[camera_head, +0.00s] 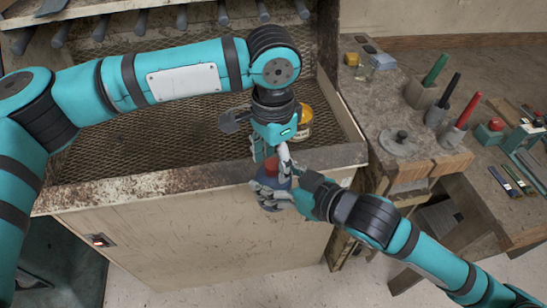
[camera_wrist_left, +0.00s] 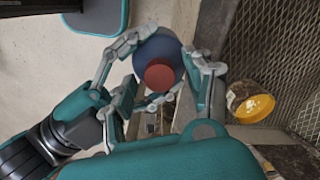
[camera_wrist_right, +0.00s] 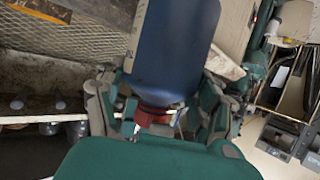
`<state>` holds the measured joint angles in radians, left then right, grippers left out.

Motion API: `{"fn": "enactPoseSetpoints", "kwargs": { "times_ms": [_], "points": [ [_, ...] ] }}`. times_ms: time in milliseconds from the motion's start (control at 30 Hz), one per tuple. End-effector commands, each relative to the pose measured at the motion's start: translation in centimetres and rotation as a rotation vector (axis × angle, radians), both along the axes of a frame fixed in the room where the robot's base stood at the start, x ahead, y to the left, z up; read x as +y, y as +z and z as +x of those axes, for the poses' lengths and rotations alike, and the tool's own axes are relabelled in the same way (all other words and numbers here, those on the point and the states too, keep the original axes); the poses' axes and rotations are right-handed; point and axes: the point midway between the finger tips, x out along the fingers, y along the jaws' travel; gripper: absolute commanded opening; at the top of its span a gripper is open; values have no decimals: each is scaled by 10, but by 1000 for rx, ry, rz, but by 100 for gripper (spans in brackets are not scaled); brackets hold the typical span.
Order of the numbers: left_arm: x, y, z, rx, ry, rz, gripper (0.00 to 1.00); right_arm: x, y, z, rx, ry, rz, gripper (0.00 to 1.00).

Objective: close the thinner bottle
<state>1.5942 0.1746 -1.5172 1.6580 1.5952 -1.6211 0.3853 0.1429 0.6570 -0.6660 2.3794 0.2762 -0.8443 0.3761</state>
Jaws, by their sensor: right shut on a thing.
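The blue bottle (camera_head: 267,180) with a red top (camera_head: 271,164) is held in front of the bench's front edge. My right gripper (camera_head: 279,187) is shut around its blue body, which also shows in the right wrist view (camera_wrist_right: 172,50). My left gripper (camera_head: 269,154) is just above, pointing down, its fingers open on either side of the red top. In the left wrist view the red top (camera_wrist_left: 159,76) lies between these fingers, over the blue body (camera_wrist_left: 160,47). I cannot tell whether the top is tight. A wider jar (camera_head: 303,129) with a yellow lid (camera_wrist_left: 256,108) stands on the mesh.
The mesh-topped bench (camera_head: 180,150) has a worn front rim just behind the grippers. Several round bars (camera_head: 182,17) hang at its back. A side table (camera_head: 386,100) at right carries colored-handled tools and a round grey lid (camera_head: 400,146). The floor in front is clear.

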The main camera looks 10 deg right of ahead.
Motion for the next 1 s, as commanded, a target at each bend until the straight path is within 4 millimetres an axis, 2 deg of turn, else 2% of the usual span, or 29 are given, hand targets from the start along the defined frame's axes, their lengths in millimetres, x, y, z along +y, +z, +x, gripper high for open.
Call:
{"fn": "enactPoseSetpoints", "kwargs": {
  "times_ms": [233, 533, 800, 867, 1000],
  "points": [
    [0, 5, 0, 0, 0, -1, 53, 0, 1, 0, -1, 0, 1, 0],
    [0, 42, 0, 0, 0, -1, 53, 0, 1, 0, -1, 0, 1, 0],
    [0, 45, 0, 0, 0, 0, 53, 0, 1, 0, -1, 0, 1, 0],
    [0, 46, 0, 0, 0, 0, 50, 0, 1, 0, -1, 0, 1, 0],
    [0, 63, 1, -4, 0, -1, 50, 0, 1, 0, -1, 0, 1, 0]
  ]
}}
